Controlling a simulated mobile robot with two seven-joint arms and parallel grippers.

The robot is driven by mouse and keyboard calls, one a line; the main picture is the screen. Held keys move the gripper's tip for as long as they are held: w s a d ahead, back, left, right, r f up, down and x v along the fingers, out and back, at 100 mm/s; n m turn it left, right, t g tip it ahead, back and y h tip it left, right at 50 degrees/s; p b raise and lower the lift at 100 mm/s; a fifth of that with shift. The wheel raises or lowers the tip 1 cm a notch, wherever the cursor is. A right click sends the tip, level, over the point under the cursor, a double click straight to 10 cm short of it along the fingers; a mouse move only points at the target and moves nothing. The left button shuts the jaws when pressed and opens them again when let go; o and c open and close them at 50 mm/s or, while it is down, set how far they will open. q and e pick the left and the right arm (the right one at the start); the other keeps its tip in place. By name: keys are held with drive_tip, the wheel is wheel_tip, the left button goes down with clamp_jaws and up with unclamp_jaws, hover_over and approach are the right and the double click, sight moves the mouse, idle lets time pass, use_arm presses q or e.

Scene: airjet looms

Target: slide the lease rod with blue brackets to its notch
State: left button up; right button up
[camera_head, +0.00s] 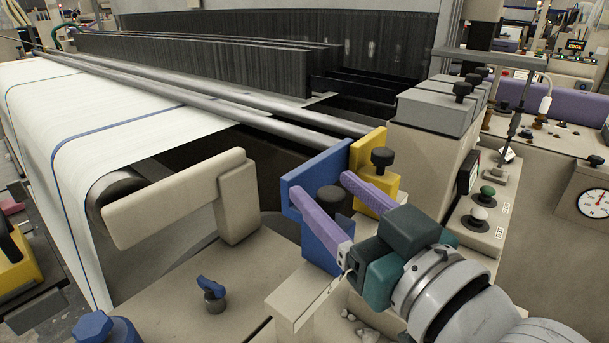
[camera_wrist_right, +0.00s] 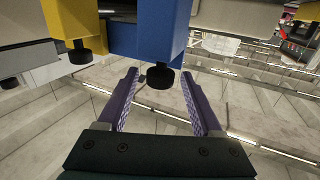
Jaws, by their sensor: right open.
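The lease rod with blue brackets (camera_head: 225,106) is the nearer of two grey rods in the head view. Its blue bracket (camera_head: 318,167) stands at the right end, with a black knob (camera_head: 331,199) on it. My right gripper (camera_head: 322,185) has purple fingers and is open at the blue bracket, one finger on each side of the knob. In the right wrist view, the black knob (camera_wrist_right: 160,77) under the blue bracket (camera_wrist_right: 161,30) shows between the open fingertips (camera_wrist_right: 160,73). Contact cannot be told. The notch cannot be made out. My left gripper is not in view.
A second rod with a yellow bracket (camera_head: 370,160) and its own black knob (camera_head: 382,157) lies just behind. A beige arm (camera_head: 180,197) and white cloth (camera_head: 100,110) are at left. A grey box (camera_head: 437,107) and a control panel (camera_head: 485,215) stand at right.

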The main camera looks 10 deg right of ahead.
drive_tip(key=v, duration=0.6)
drive_tip(key=shift+s, duration=0.15)
drive_tip(key=shift+s+f+g+p, duration=0.15)
drive_tip(key=shift+g+p, duration=0.25)
drive_tip(key=shift+g, duration=0.2)
drive_tip(key=s+d+m+g+h+p, duration=0.1)
drive_tip(key=s+d+g+h+p, duration=0.2)
drive_tip(key=s+g, duration=0.4)
drive_tip(key=s+d+g+h+p, duration=0.2)
drive_tip(key=s+d+g+p, duration=0.15)
drive_tip(key=s+g, duration=0.45)
wheel_tip(320, 180, up, 36)
drive_tip(key=s+t+p, duration=0.1)
drive_tip(key=t+p, duration=0.1)
drive_tip(key=p, duration=3.4)
drive_tip(key=shift+s+a, duration=0.25)
drive_tip(key=shift+s, duration=0.1)
drive_tip(key=shift+f, duration=0.2)
